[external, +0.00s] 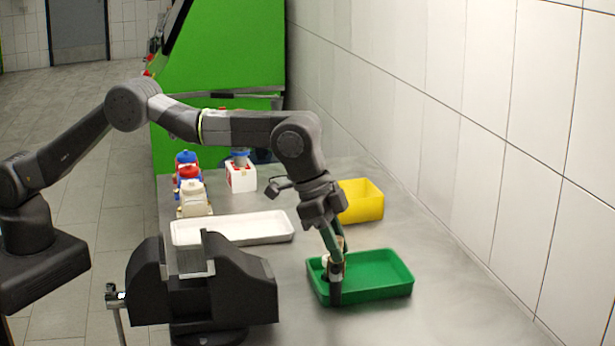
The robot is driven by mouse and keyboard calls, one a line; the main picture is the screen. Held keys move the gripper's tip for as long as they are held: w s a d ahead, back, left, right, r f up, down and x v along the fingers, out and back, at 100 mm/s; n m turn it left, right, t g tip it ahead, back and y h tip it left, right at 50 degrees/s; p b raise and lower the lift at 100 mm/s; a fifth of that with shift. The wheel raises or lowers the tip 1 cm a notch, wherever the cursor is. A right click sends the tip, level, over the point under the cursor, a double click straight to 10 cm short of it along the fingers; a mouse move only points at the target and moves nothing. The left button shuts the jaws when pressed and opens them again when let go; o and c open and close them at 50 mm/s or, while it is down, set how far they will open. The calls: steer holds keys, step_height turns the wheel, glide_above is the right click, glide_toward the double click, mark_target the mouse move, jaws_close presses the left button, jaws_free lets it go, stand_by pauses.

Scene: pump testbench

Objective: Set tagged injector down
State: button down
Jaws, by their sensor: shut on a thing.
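My gripper (333,273) reaches down into the left part of the green tray (388,288) on the table. It is shut on a small pale injector (327,262), which shows only in part between the fingers. The fingers hide most of the injector. I cannot make out a tag on it, nor whether it touches the tray floor. The rest of the green tray looks empty.
A yellow bin (362,203) stands behind the green tray. A white tray (235,229) lies to the left, with a black vise (205,290) in front. A tiled wall (480,130) bounds the right.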

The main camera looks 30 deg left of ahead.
steer(key=shift+f, duration=1.5)
steer(key=c, duration=1.3)
jaws_free()
steer(key=shift+f, duration=0.2)
steer(key=shift+o, duration=0.2)
steer(key=shift+r, duration=0.15)
steer(key=b+v, duration=0.1)
steer(key=v, duration=0.9)
steer(key=shift+r+b, duration=0.35)
steer(key=shift+r, duration=0.05)
steer(key=shift+a+r, duration=0.35)
steer(key=shift+r, duration=0.25)
steer(key=shift+c, duration=1.2)
